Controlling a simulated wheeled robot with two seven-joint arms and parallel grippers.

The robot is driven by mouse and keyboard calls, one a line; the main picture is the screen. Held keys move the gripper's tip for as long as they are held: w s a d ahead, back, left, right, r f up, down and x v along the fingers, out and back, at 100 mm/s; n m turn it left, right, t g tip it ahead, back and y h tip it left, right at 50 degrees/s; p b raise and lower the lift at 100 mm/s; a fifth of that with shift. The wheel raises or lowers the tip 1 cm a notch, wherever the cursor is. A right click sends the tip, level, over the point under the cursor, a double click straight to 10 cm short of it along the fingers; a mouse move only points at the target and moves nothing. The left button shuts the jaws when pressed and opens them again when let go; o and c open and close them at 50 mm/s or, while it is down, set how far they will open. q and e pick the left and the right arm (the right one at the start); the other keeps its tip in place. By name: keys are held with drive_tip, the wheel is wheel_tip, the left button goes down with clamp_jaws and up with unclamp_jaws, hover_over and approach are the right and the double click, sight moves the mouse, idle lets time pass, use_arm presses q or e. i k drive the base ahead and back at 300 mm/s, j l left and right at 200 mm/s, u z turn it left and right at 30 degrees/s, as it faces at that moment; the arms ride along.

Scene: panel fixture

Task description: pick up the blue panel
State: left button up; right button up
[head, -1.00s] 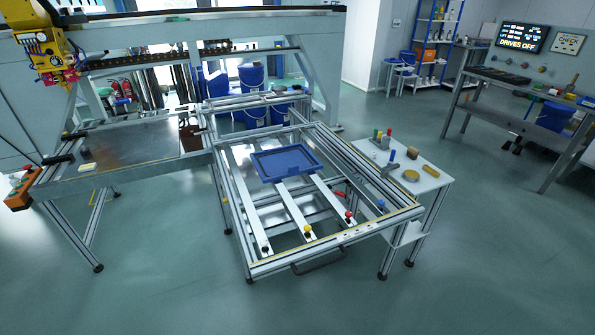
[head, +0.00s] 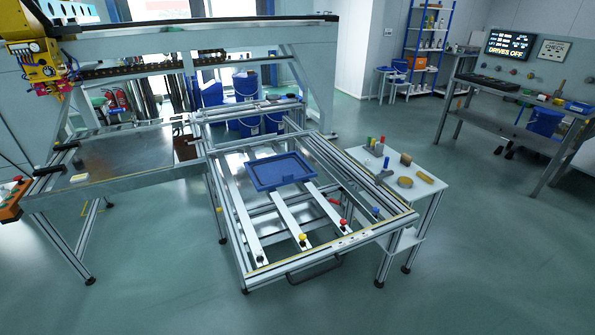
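The blue panel (head: 283,171) is a flat rectangle with a raised rim. It lies across the pale slats of the metal frame fixture (head: 345,243), toward the back of its open bed. Neither of my grippers shows in the head view, and nothing touches the panel from above.
A small white side table (head: 418,192) with tools stands at the fixture's right. A metal-topped bench (head: 130,160) joins its left, under a large gantry (head: 200,38). Blue buckets (head: 248,85) stand behind. Coloured knobs (head: 303,238) sit at the front of the slats. Open floor (head: 450,280) lies in front and right.

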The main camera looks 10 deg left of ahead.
sight(267, 173)
drive_tip(key=j+z, duration=0.35)
drive_tip(key=j, duration=0.2)
drive_tip(key=j+z, duration=0.4)
drive_tip(key=j, duration=0.15)
drive_tip(key=j+z, duration=0.35)
drive_tip(key=j, duration=0.2)
